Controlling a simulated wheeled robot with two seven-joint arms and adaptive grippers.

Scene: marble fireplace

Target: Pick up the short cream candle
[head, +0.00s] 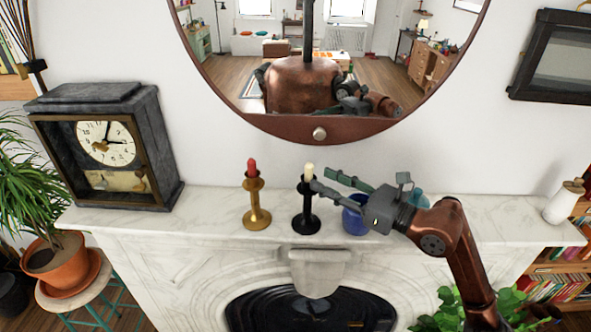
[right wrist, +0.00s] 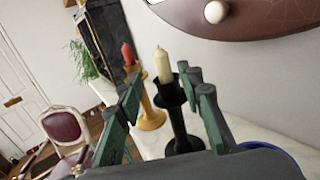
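The short cream candle (head: 308,170) stands upright in a black candlestick (head: 306,215) on the white marble mantel (head: 210,212). The candle also shows in the right wrist view (right wrist: 164,66), ahead of the fingers and between them. My right gripper (head: 320,180) is open, its two fingers pointing left toward the candle, with the near finger close to the candlestick's top. In the right wrist view the gripper (right wrist: 165,100) has nothing held between its fingertips. I cannot tell whether a finger touches the candlestick. My left gripper is not in view.
A red candle (head: 252,168) in a brass candlestick (head: 257,212) stands left of the black one. A blue pot (head: 354,222) sits under my right gripper. A dark clock (head: 108,150) stands at the left, and a round mirror (head: 320,133) hangs behind.

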